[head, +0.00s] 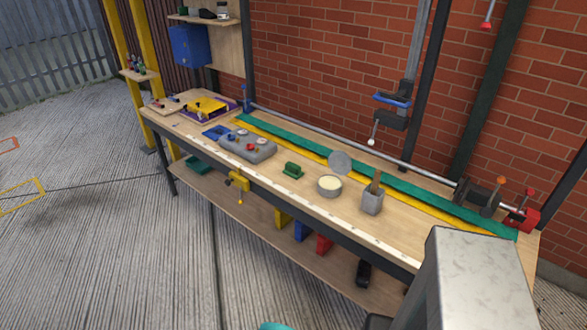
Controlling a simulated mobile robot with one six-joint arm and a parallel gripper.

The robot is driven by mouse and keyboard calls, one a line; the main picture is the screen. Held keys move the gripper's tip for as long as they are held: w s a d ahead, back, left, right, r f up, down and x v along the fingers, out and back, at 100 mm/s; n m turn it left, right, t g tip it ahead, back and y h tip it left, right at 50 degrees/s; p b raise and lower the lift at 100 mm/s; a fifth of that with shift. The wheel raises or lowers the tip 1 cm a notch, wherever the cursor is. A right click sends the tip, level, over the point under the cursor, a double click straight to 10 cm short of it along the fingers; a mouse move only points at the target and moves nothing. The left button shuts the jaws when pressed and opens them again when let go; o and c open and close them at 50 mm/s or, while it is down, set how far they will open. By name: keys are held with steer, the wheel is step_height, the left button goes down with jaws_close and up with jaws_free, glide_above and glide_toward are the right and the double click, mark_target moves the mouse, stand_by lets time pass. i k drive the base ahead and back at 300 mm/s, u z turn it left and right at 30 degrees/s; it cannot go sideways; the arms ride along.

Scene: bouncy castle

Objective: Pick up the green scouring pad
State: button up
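A small green object (292,169) sits on the wooden workbench near its front edge, left of a round tub. It is the thing on the benchtop that best fits the green scouring pad, but it is too small to make out its texture. It stands apart from its neighbours, and nothing covers it. My gripper is not in view. A large pale grey block at the lower right looks like part of my own body.
Around it are a grey control box (247,146), a cream-filled tub (329,187), a grey disc (340,162) and a grey pot (372,201). A metal rail (340,142) runs along the back. A yellow clamp (238,181) hangs at the front edge. The left floor is mostly open.

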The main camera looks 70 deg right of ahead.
mark_target(292, 170)
steer(key=z, duration=0.75)
steer(key=i, duration=0.8)
steer(key=z, duration=0.6)
